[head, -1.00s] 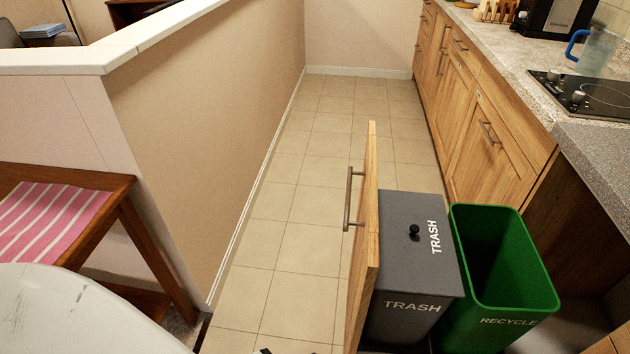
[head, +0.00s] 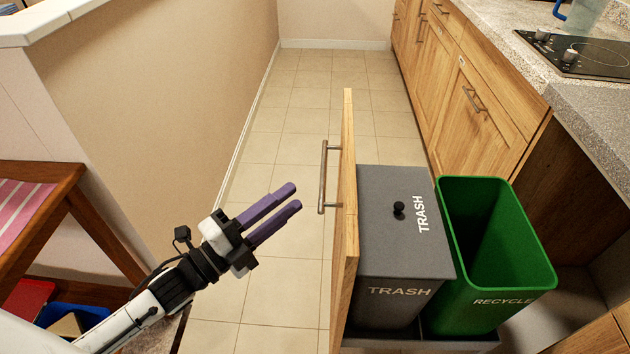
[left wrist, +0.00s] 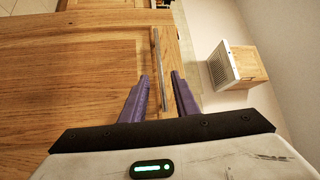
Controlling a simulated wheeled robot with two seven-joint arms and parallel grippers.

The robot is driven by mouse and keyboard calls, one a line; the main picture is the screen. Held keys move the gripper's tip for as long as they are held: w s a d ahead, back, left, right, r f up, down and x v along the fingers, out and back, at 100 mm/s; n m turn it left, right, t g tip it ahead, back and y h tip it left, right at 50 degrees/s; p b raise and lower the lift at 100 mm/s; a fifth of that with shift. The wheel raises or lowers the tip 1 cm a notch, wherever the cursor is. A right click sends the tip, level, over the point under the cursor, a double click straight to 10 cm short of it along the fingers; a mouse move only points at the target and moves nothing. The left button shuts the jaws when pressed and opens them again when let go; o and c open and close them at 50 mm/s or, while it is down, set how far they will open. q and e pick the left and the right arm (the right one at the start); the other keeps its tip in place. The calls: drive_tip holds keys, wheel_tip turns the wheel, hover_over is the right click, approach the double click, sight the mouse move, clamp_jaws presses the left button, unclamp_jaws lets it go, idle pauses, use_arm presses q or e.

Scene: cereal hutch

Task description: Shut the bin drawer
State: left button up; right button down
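The bin drawer stands pulled out. Its wooden front (head: 346,230) shows edge-on in the head view, with a metal bar handle (head: 324,178) on its left face. Behind the front are a grey lidded trash bin (head: 385,240) and an open green recycle bin (head: 470,290). My left gripper (head: 296,197) is left of the handle, apart from it, with a gap between its purple fingers. In the left wrist view, the handle (left wrist: 158,70) appears ahead of and between the open fingers (left wrist: 160,95), against the drawer front (left wrist: 80,70). My right gripper is not in view.
A counter with a cooktop (head: 575,50) and wooden cabinets (head: 480,110) lie on the right. A half wall (head: 150,90) and a wooden table (head: 80,215) are on the left. Tiled floor (head: 280,230) is free between the wall and the drawer.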

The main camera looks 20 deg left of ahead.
use_arm(q)
drive_tip(key=x, duration=0.8)
